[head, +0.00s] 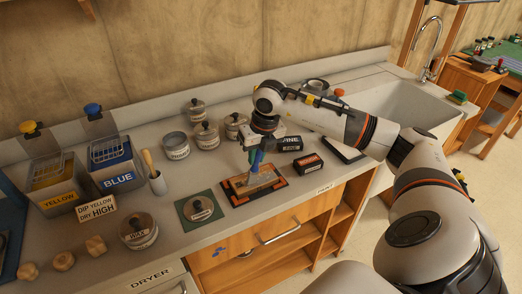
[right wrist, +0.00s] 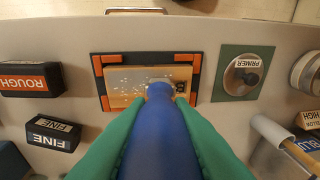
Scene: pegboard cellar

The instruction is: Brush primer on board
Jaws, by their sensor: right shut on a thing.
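My right gripper (head: 255,160) has green fingers and is shut on the blue handle of a brush (right wrist: 157,140). It is over the board, with the handle pointing down to it. The wooden board (head: 262,181) lies in a black holder with orange corners; it also shows in the right wrist view (right wrist: 120,84). Pale specks are scattered over its surface. The brush's pale tip is at the board near its lettered end; whether it touches, I cannot tell. The primer can (head: 199,208), lidded, stands on a green mat (right wrist: 243,92). My left gripper is out of view.
Black sanding blocks (head: 308,163) lie right of the board. Several lidded cans (head: 205,136) stand behind it. A sink (head: 405,105) is at right.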

